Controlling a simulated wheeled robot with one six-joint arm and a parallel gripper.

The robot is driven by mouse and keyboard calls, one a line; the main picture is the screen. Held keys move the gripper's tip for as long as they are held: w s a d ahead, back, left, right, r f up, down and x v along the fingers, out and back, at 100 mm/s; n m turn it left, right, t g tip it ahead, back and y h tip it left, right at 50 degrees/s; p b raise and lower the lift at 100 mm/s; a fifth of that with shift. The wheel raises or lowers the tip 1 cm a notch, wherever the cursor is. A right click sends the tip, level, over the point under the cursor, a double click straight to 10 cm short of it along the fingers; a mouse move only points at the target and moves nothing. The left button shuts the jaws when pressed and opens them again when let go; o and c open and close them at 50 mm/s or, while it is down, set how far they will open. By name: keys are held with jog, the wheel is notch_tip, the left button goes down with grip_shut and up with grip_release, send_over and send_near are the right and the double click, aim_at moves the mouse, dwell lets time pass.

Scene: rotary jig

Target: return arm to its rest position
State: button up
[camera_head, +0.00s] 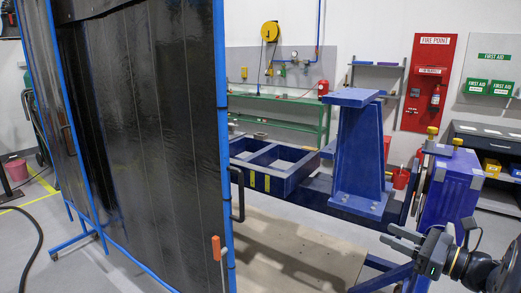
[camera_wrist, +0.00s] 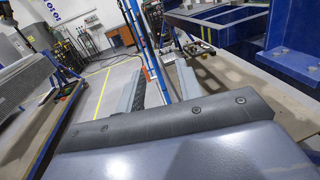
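My gripper (camera_head: 388,235) is at the lower right of the head view, in front of the blue rotary jig. Its two grey fingers point left and are apart, with nothing seen between them. In the wrist view my gripper (camera_wrist: 161,78) also shows two separated fingers, with empty space between them. My arm runs out of the head view at the lower right corner. The jig's blue upright stand (camera_head: 358,155) and blue end housing (camera_head: 450,188) are behind and above the gripper.
A dark welding screen (camera_head: 150,130) with a blue frame fills the left. An orange-handled lever (camera_head: 216,250) stands by its edge. A blue jig frame (camera_head: 275,165) lies beyond. A green bench (camera_head: 285,105) and red fire point board (camera_head: 428,80) are at the back. Floor before the jig looks clear.

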jog(key=v, duration=0.4)
jog(key=shift+s+d, duration=0.15)
jog(key=shift+s, duration=0.05)
